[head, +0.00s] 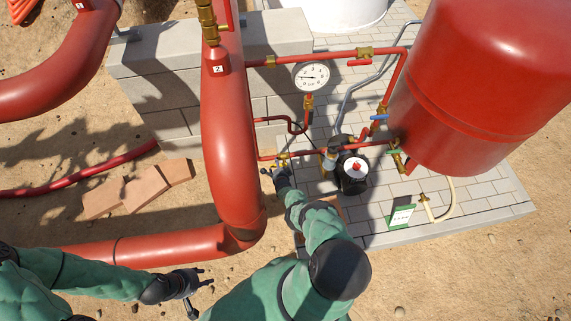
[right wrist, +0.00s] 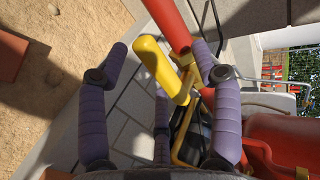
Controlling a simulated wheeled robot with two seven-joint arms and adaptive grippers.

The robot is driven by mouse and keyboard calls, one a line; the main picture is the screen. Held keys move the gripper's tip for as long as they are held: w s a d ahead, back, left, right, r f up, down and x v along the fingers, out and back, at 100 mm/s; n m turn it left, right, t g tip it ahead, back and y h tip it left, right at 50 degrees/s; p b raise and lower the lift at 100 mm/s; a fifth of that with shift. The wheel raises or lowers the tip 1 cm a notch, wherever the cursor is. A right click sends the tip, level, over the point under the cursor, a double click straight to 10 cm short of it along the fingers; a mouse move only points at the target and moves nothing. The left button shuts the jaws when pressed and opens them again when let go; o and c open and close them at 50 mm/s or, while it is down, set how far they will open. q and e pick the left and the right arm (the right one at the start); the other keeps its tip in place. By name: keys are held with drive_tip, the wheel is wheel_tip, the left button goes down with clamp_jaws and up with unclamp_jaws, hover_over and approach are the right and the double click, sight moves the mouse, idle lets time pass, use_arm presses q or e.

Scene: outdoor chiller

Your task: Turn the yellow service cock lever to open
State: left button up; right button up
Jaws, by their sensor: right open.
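The yellow service cock lever (right wrist: 158,66) shows in the right wrist view, sticking out from yellow fittings by a red pipe (right wrist: 170,22). My right gripper (right wrist: 161,50) is open, its purple fingers spread on either side of the lever. I cannot tell whether any finger touches it. In the head view my right gripper (head: 274,170) is low beside the thick red pipe, at the small yellow fitting (head: 284,158), most of which is hidden. My left gripper (head: 197,291) is open and empty over the sand at the lower left.
The thick red pipe (head: 228,140) stands just left of my right gripper. A black pump (head: 353,174), a pressure gauge (head: 311,76), and a red tank (head: 480,80) are to the right. A green-and-white sign (head: 401,217) stands on the paving. Loose bricks (head: 146,190) lie on sand at left.

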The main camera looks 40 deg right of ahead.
drive_tip(key=o, duration=0.4)
drive_tip(key=shift+w+d+r, duration=0.15)
drive_tip(key=shift+r, duration=0.05)
drive_tip(key=shift+f, duration=0.1)
drive_tip(key=shift+a+f, duration=0.1)
drive_tip(key=shift+a, duration=0.15)
drive_tip(key=p+v, duration=0.7)
drive_tip(key=shift+a, duration=0.1)
drive_tip(key=shift+s, duration=0.2)
drive_tip(key=shift+v, duration=5.95)
